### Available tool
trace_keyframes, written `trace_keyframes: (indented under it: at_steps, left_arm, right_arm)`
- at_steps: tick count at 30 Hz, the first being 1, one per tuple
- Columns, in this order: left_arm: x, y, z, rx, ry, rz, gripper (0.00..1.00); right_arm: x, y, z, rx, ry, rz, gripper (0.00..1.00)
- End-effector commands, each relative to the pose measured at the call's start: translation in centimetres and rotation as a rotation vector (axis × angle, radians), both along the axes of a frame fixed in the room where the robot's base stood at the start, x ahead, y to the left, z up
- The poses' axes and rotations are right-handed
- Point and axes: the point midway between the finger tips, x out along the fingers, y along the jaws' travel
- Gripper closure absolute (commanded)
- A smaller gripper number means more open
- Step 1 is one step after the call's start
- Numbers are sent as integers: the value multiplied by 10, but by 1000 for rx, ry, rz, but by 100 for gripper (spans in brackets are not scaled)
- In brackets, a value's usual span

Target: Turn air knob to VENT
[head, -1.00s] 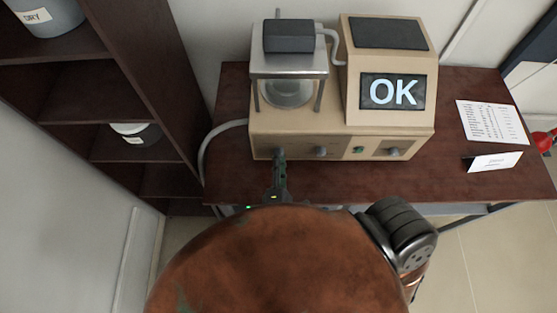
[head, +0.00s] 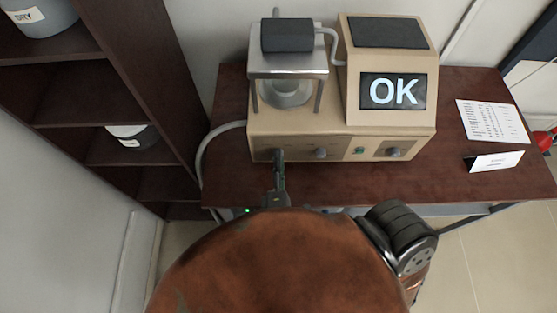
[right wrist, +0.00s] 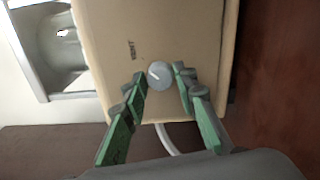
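The tan machine (head: 300,120) stands on the table, with a row of knobs on its front panel. In the right wrist view a round grey knob (right wrist: 160,75) with a pale pointer line sits on the tan panel, beside a small dark label (right wrist: 132,50) that seems to read VENT. My right gripper (right wrist: 161,76) is open, with one green finger on each side of the knob and small gaps visible. In the head view my right gripper (head: 278,156) is at the panel's left end and hides the knob there. My left gripper is out of view.
Another grey knob (head: 320,153), a green button (head: 359,150) and a further knob (head: 393,152) lie to the right on the panel. A screen (head: 392,92) reads OK. A glass vessel (head: 287,92) stands under a metal frame. Dark shelves (head: 150,75) rise at left.

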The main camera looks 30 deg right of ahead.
Motion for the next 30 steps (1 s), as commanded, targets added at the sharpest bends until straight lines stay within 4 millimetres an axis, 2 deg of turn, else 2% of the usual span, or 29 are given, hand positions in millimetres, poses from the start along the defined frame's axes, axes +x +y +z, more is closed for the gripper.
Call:
trace_keyframes:
  at_steps: [5,21,26,30]
  left_arm:
    - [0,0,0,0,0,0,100]
    - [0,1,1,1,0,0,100]
    - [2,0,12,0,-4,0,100]
    - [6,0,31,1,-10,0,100]
  right_arm:
    - [0,0,0,-1,1,0,60]
    - [0,0,0,-7,4,0,60]
    - [0,0,3,-75,46,0,60]
    - [0,0,6,-214,131,-1,60]
